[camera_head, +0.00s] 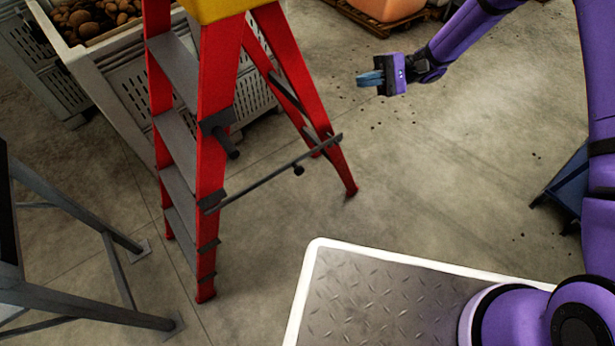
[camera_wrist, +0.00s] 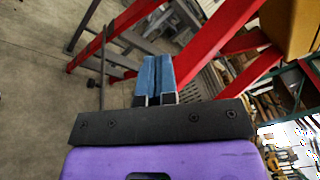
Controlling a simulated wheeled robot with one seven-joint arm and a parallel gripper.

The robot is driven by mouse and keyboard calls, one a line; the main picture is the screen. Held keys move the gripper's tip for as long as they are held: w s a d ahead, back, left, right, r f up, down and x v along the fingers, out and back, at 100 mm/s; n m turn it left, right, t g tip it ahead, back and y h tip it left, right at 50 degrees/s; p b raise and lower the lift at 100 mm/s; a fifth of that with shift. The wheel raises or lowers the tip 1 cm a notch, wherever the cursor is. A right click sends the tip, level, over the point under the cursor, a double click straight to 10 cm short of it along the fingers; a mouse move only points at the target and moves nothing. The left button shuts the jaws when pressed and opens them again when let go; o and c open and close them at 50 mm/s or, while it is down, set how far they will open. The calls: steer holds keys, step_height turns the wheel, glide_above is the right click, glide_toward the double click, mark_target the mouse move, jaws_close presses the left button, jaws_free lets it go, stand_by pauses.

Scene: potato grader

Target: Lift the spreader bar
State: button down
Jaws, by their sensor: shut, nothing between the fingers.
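The spreader bar (camera_head: 275,178) is a thin grey bar with a small dark knob, running between the front and rear legs of a red stepladder (camera_head: 210,150). The ladder stands open with a yellow top. In the wrist view the spreader bar (camera_wrist: 103,75) shows left of my fingers, partly beside the red rails. My gripper (camera_head: 369,78) is in the air to the right of the ladder, apart from the bar. Its blue fingers (camera_wrist: 154,75) are together and empty, pointing toward the ladder.
A grey crate of potatoes (camera_head: 115,80) stands behind the ladder. A dark metal frame (camera_head: 75,215) stands at the left. An orange container (camera_head: 388,8) is at the top, and a blue object (camera_head: 570,190) is at the right. Floor between the ladder and my arm is clear.

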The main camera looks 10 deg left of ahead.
steer(key=a+f+m+t+y, duration=0.1)
steer(key=a+f+m+y, duration=0.3)
steer(key=f, duration=0.9)
steer(key=s+f+m+t+y, duration=0.1)
steer(key=s+f+m+t, duration=0.2)
steer(key=f+t, duration=0.3)
steer(key=s+d+f+m+t+y, duration=0.1)
steer(key=s+f+m+t, duration=0.3)
steer(key=f, duration=0.9)
steer(key=s+f+m+t+y, duration=0.2)
steer(key=s+f+m+t, duration=0.2)
steer(key=f+t, duration=0.4)
steer(key=shift+s+d+f+m, duration=0.3)
steer(key=shift+f+m, duration=0.2)
steer(key=shift+f, duration=0.45)
steer(key=s+r+x, duration=0.1)
steer(key=r+x, duration=0.1)
steer(key=x, duration=1)
steer(key=shift+s+r, duration=0.3)
steer(key=shift+r, duration=0.05)
steer(key=shift+r, duration=0.1)
